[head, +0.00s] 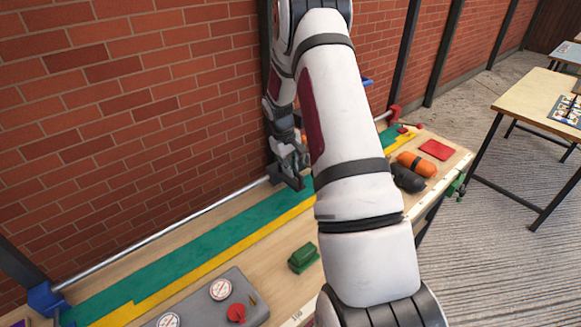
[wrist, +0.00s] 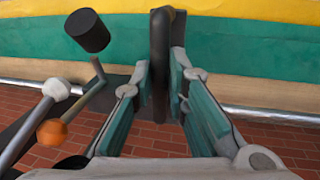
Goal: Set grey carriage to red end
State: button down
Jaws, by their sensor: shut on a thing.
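The grey carriage (head: 291,183) sits on a silver rail (head: 165,231) along the wall side of the bench, partly hidden by my gripper. My gripper (head: 288,163) is at the carriage. In the wrist view, my gripper (wrist: 163,88) is shut on the carriage's dark upright handle (wrist: 160,45), with one finger on each side. The rail's red end block (head: 393,114) is at the far right, beyond my arm. The rail's blue end block (head: 46,298) is at the near left. My arm hides the rail between the carriage and the red end.
A lever with a black knob (wrist: 88,30) and an orange ball (wrist: 52,132) stand left of my fingers. The bench holds a green block (head: 303,257), a grey gauge panel (head: 205,300), black and orange rolls (head: 417,163) and a red square (head: 437,150). A brick wall (head: 150,110) runs behind.

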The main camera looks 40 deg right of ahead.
jog(key=d+b, duration=0.1)
jog(key=d, duration=0.3)
jog(key=shift+s+d, duration=0.1)
jog(key=shift+d, duration=0.25)
jog(key=c, duration=1.6)
grip_release()
jog(key=shift+o, duration=0.2)
jog(key=shift+r, duration=0.1)
notch_tip(320, 180, up, 12)
jog(key=a, duration=0.2)
jog(key=shift+a, duration=0.15)
jog(key=shift+f, duration=0.2)
